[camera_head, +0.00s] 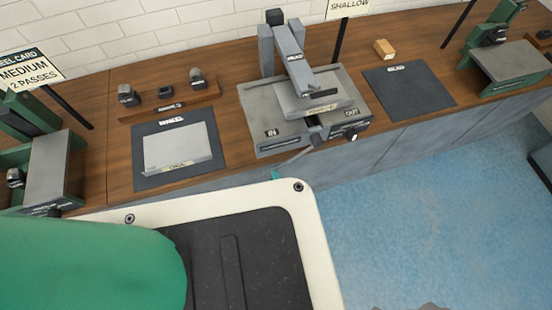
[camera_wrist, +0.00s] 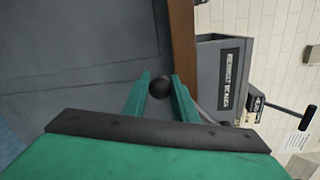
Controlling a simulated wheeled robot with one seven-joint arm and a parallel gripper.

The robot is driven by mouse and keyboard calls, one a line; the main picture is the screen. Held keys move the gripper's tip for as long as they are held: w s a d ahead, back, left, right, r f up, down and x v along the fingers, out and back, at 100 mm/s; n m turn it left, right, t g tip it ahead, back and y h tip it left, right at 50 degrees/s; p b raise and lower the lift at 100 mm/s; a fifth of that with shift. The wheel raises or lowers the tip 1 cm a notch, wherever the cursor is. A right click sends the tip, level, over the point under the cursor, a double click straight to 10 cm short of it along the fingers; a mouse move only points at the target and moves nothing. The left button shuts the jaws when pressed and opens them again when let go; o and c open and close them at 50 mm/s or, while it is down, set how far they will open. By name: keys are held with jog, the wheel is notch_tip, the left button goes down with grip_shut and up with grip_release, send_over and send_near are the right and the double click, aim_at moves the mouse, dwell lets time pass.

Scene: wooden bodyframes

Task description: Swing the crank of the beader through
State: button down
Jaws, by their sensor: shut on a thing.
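The beader (camera_head: 262,105) is a grey machine on the wooden bench, with IN and OUT labels on its front and a grey panel (camera_head: 312,101) lying on its bed. Its crank (camera_head: 296,158) is a thin rod slanting from the machine's front, down and left past the bench edge. In the wrist view, the crank's dark ball knob (camera_wrist: 160,88) sits between the two green fingers of my gripper (camera_wrist: 160,92), which is shut on it. In the head view only a teal bit of my gripper (camera_head: 275,174) shows; my own body hides the rest.
A WHEEL mat (camera_head: 140,181) with a grey sheet (camera_head: 178,148) lies left of the beader, several small dark tools behind it. An empty dark mat (camera_head: 410,88) and a wooden block (camera_head: 384,48) are to the right. Green machines stand at both sides. The blue floor is clear.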

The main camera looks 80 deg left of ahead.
jog(key=shift+r, duration=0.15)
jog(key=c, duration=1.4)
grip_release()
jog(key=shift+c, duration=0.2)
jog(key=shift+w, duration=0.1)
jog(key=shift+s, duration=0.2)
jog(key=shift+w+d, duration=0.15)
jog(key=shift+d, duration=0.3)
jog(key=w+d+r, duration=0.1)
jog(key=d, duration=0.8)
jog(key=shift+d, duration=0.4)
jog(key=shift+w, duration=0.2)
jog(key=shift+s, duration=0.15)
